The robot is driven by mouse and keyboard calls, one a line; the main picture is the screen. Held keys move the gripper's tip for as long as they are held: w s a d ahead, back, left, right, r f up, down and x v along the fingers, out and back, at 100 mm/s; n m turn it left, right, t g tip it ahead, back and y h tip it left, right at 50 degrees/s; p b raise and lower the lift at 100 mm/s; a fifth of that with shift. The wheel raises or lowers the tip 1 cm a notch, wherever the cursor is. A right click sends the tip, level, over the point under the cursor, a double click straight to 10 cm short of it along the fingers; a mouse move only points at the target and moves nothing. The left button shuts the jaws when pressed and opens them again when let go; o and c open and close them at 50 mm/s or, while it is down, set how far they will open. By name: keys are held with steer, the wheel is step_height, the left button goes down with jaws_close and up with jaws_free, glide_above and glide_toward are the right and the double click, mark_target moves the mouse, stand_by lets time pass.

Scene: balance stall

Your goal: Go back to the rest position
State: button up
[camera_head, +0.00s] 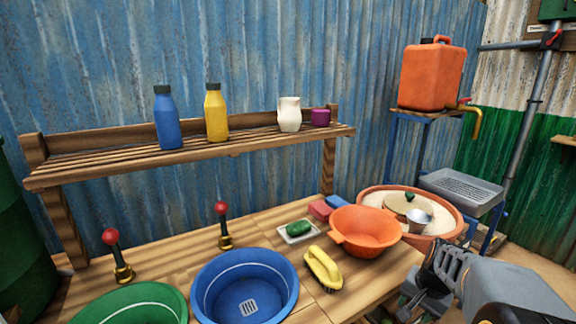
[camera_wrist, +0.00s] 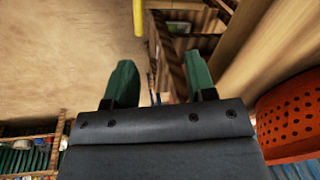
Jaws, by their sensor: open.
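My gripper (camera_wrist: 160,85) shows in the wrist view with its two green fingers apart and nothing between them. In the head view my arm reaches in from the lower right, and my gripper (camera_head: 425,275) is beside the right end of the wooden table (camera_head: 390,277). It is in front of the orange colander (camera_head: 364,232) and to its right. I cannot tell the exact gap to the table edge.
A blue basin (camera_head: 245,285), a green basin (camera_head: 135,303) and a yellow brush (camera_head: 323,268) are on the table. A terracotta basin (camera_head: 458,222) and grey tray (camera_head: 462,188) are behind my gripper. A shelf (camera_head: 100,164) holds bottles. An orange canister (camera_head: 432,77) stands higher.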

steer(key=s+a+r+n+p, duration=0.4)
steer(key=a+r+p, duration=0.3)
steer(key=r, duration=0.4)
steer(key=s+a+r+n+t+p, duration=0.1)
steer(key=s+a+r+n+p, duration=0.4)
steer(key=a+r+p, duration=0.3)
step_height(320, 180, up, 4)
steer(key=shift+s+h+p, duration=0.2)
steer(key=shift+h+p, duration=0.1)
steer(key=shift+p, duration=0.35)
steer(key=shift+a, duration=0.1)
steer(key=shift+c, duration=0.2)
